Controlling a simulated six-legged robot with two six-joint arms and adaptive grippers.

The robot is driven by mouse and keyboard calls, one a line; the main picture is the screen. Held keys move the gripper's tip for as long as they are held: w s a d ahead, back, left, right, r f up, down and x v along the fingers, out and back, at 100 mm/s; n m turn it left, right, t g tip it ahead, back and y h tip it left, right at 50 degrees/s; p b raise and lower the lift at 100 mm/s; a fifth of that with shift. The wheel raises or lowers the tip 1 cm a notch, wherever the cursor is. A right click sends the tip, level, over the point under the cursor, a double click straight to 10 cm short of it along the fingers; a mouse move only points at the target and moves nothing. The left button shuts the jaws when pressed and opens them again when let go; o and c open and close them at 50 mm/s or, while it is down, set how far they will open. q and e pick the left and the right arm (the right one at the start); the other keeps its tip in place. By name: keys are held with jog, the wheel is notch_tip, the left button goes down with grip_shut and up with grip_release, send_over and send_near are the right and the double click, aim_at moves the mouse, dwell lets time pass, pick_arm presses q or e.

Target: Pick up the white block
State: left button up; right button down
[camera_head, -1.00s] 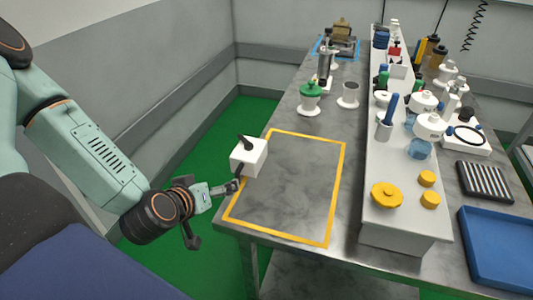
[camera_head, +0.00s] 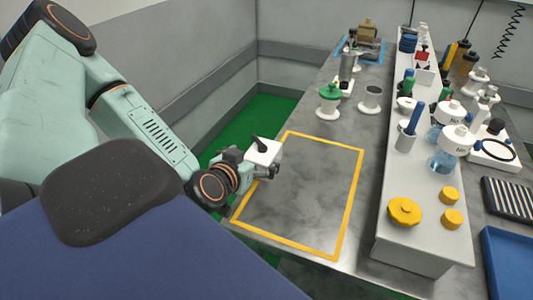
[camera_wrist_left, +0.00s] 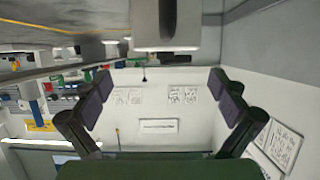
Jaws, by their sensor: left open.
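The white block (camera_head: 264,151), with a black knob on top, is at the left edge of the yellow-outlined area on the grey table. My left gripper (camera_head: 262,169) is right at the block in the head view and covers its lower part. In the left wrist view the gripper (camera_wrist_left: 166,92) is open, its dark fingers spread wide with nothing between them. The block (camera_wrist_left: 150,30) shows at the top of that view, outside the gap between the fingers. Contact cannot be told. My right gripper is not in view.
The yellow-outlined area (camera_head: 345,212) is otherwise bare. A green-topped white container (camera_head: 329,100) and a white cup (camera_head: 370,99) stand behind it. A raised white shelf (camera_head: 400,240) with yellow knobs and bottles runs along the right. A blue tray (camera_head: 510,265) lies at far right.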

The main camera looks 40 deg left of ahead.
aim_at(262, 152)
pick_arm(q)
jog(key=shift+w+f+b, duration=0.25)
jog(key=shift+w+b, duration=0.05)
jog(key=shift+w, duration=0.1)
jog(key=w+a+f+b, duration=0.2)
jog(key=w, duration=0.1)
jog(key=shift+w+a+f+b, duration=0.2)
jog(key=shift+w+b, duration=0.1)
jog(key=shift+b, duration=0.1)
jog(key=shift+w+d+f+b, duration=0.15)
jog(key=shift+w+b, duration=0.2)
jog(key=shift+w, duration=0.4)
jog(key=shift+a+f, duration=0.1)
jog(key=shift+a, duration=0.3)
jog(key=shift+d, duration=0.3)
jog(key=c, duration=0.5)
jog(key=shift+a, duration=0.2)
jog(key=c, duration=0.9)
